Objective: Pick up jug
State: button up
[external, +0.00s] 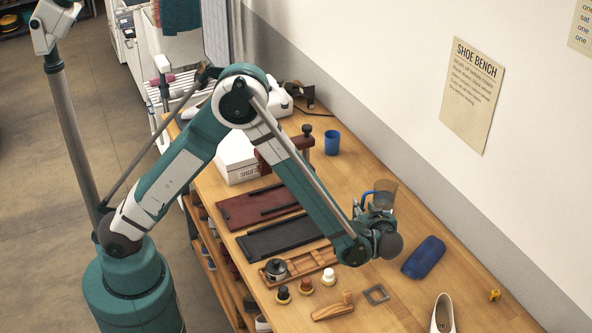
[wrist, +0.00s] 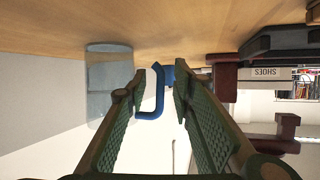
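The jug (external: 386,195) is clear with a blue handle and stands on the bench beyond my gripper. In the wrist view, which is upside down, its clear body (wrist: 106,84) is at left and its blue handle (wrist: 152,98) shows between my two green fingers. My gripper (wrist: 159,82) is open, with visible gaps between the handle and both fingers. In the external view my gripper (external: 373,217) is right by the jug, its fingers partly hidden by the wrist.
A blue cup (external: 332,143) stands farther back. A blue case (external: 423,257) lies to the right. A wooden tray (external: 316,262), a black tray (external: 268,238) and a dark red tray (external: 245,207) lie left of my gripper. The wall (external: 440,175) runs close behind the jug.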

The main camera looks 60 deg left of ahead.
grip_shut()
jog(key=shift+r, duration=0.35)
dwell(0.3)
notch_tip(320, 180, up, 9)
jog(key=p, duration=0.1)
jog(key=shift+p, duration=0.3)
dwell(0.8)
jog(key=shift+r, duration=0.15)
dwell(0.7)
